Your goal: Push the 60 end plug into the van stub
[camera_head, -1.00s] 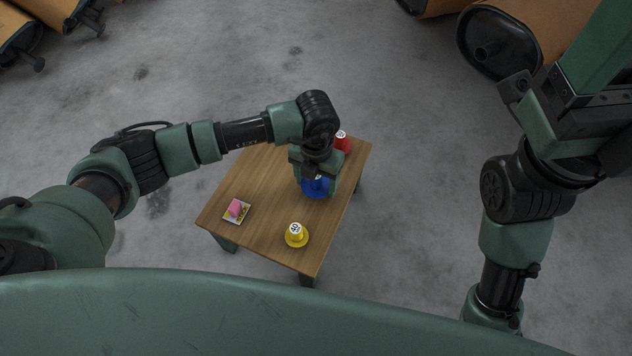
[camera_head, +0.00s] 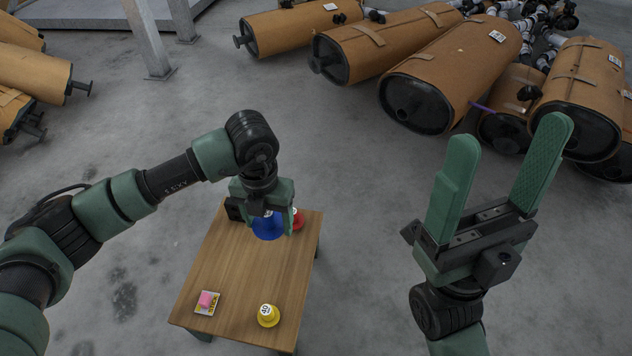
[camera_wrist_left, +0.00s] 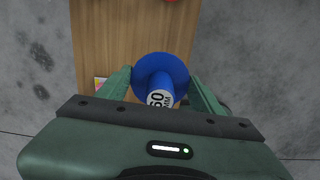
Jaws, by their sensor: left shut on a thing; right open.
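The blue 60 end plug (camera_head: 267,227) is between the fingers of my left gripper (camera_head: 264,222), above the far part of the small wooden table. In the left wrist view the plug (camera_wrist_left: 160,72) shows its blue flange and its white label reading 60, with the green fingers (camera_wrist_left: 160,92) shut on it. I cannot tell whether it still touches the table. My right gripper (camera_head: 500,185) is open and empty, raised to the right of the table. Brown mufflers with black ends (camera_head: 415,103) lie at the back; I cannot tell which one bears the van stub.
A metal post (camera_head: 148,40) stands at the back left. Grey floor lies clear between table and mufflers.

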